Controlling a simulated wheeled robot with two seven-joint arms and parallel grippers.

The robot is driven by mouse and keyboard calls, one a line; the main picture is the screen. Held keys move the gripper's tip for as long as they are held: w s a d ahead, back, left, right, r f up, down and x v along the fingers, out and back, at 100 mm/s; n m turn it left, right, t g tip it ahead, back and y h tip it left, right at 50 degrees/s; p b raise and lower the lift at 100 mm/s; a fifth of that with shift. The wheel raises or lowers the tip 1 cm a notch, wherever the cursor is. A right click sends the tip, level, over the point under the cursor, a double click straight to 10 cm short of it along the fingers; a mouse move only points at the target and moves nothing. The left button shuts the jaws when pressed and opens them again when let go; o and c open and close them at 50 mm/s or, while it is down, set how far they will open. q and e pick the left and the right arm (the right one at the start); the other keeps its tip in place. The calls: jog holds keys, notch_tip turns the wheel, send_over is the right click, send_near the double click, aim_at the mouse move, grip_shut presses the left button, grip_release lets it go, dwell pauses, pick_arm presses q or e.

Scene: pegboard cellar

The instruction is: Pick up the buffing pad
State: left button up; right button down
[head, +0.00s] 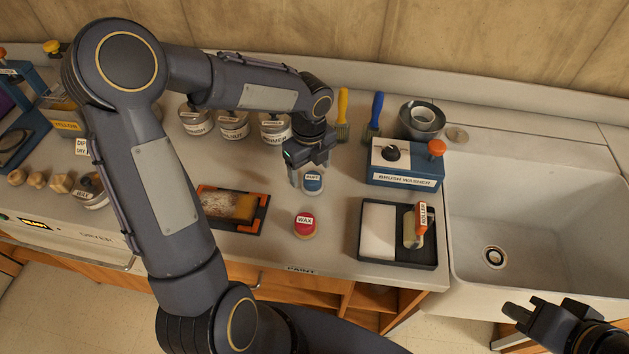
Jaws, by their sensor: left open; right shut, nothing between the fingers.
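The buffing pad (313,184) is a small round blue piece with a white label reading BUFF. It stands on the grey counter near the middle of the head view. My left gripper (309,178) is open and points down at the pad. One finger shows just left of the pad and the other is above its right side. I cannot tell whether they touch it. My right gripper (519,312) is shut and empty at the lower right, in front of the sink.
A red WAX pad (305,223) stands just in front. A framed panel (232,208) lies to the left. A roller tray (398,250) and the brush washer (405,178) are to the right, beside the sink (550,220). Labelled tins (234,126) stand behind.

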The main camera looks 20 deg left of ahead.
aim_at(312, 177)
pick_arm(q)
jog(key=f, duration=0.4)
jog(key=shift+w+d+f, duration=0.15)
jog(key=shift+d+f, duration=0.05)
jog(key=shift+c, duration=0.3)
jog(key=c, duration=1)
